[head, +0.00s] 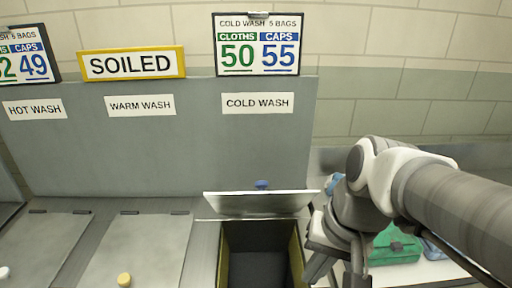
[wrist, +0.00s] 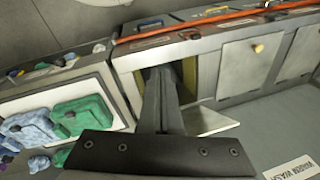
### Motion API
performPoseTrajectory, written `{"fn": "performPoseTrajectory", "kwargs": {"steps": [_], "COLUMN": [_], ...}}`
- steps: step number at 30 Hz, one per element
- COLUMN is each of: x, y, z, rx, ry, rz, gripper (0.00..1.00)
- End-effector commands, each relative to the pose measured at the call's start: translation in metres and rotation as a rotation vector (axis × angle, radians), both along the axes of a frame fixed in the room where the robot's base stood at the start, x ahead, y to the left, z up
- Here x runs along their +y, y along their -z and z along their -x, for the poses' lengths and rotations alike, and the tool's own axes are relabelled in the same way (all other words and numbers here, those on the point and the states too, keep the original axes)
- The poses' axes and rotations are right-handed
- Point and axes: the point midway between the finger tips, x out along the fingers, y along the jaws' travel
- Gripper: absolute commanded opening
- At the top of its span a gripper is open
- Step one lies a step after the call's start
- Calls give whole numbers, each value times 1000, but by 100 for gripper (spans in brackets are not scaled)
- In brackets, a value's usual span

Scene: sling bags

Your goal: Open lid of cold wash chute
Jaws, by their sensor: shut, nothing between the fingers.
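The lid (head: 262,204) of the cold wash chute stands raised at the back of its opening. Its blue knob (head: 262,184) shows just above the lid's top edge. The open chute (head: 259,252) has a dark inside and yellowish side walls. My gripper (head: 320,262) is at the right edge of the opening, shut and empty. In the wrist view the shut fingers (wrist: 160,80) point toward the chute, and the tilted pale lid (wrist: 213,121) lies to their right. The fingers hide part of the opening there. I cannot tell whether they touch the rim.
The warm wash lid (head: 140,250), with a yellow knob, and the hot wash lid (head: 42,248) are shut on the left. A grey upright panel (head: 160,150) with labels stands behind. A green bag (head: 397,246) lies on the pale surface at right.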

Motion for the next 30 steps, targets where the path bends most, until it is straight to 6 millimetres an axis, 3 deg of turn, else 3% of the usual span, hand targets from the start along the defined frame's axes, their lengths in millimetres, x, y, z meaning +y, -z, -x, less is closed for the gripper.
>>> {"fn": "performPoseTrajectory", "kwargs": {"steps": [1,9,14,18,24,30], "x": [6,47,73,87,85,51], "y": [20,78,99,110,120,134], "z": [0,7,1,-16,-58,-110], "rx": [70,464,739,987,1351,1719], "ry": [38,365,636,856,1129,1318], "rz": [-41,-332,-550,-748,-1047,-1380], "gripper": [0,0,0,0,0,0]}}
